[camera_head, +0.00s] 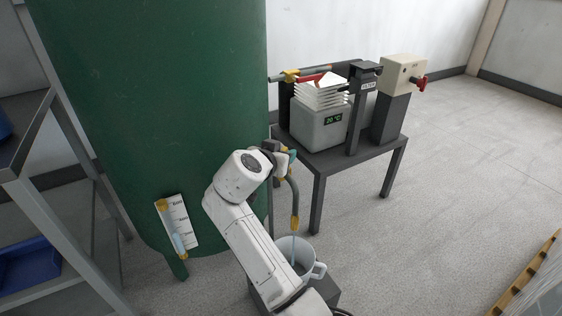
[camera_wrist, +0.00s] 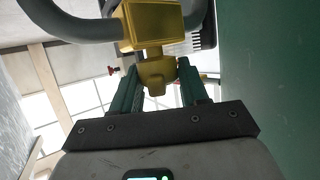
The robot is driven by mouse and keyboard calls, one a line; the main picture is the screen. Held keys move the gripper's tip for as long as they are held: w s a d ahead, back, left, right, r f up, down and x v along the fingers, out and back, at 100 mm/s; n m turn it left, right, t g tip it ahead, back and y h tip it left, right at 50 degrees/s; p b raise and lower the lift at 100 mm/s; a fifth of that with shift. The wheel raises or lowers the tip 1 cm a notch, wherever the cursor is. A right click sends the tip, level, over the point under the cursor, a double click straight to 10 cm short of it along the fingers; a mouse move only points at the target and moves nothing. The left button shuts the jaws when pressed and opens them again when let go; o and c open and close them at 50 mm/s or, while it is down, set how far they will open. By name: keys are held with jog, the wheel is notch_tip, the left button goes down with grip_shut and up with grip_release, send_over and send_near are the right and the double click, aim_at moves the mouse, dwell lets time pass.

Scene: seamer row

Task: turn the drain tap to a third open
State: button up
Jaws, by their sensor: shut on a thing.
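The drain tap is a yellow brass fitting (camera_wrist: 150,28) with a grey curved spout (camera_head: 293,195) at the right side of the green tank (camera_head: 165,90). My gripper (camera_head: 284,158) is at the tap, partly hidden by my arm in the head view. In the wrist view my gripper (camera_wrist: 158,82) has its green fingers on either side of the tap's yellow handle (camera_wrist: 157,72) and is shut on it. A white jug (camera_head: 301,256) stands below the spout. A thin pale bluish streak (camera_head: 293,243) runs from the spout's end into it. How far the tap is open cannot be told.
A sight gauge with a white scale (camera_head: 180,221) is on the tank's front. A dark table (camera_head: 345,157) behind the tap bears a grey box (camera_head: 318,127) and a beige box with a red knob (camera_head: 403,74). A shelf rack (camera_head: 45,215) stands left.

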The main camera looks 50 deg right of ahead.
jog(key=shift+f+m+g+b, duration=0.1)
jog(key=shift+m+g+b, duration=0.35)
jog(key=shift+g, duration=0.25)
jog(key=shift+m, duration=0.25)
jog(key=o, duration=1)
jog(key=p+v, duration=0.2)
jog(key=v, duration=0.8)
jog(key=shift+a+p, duration=0.3)
jog(key=shift+a, duration=0.1)
jog(key=shift+w, duration=0.1)
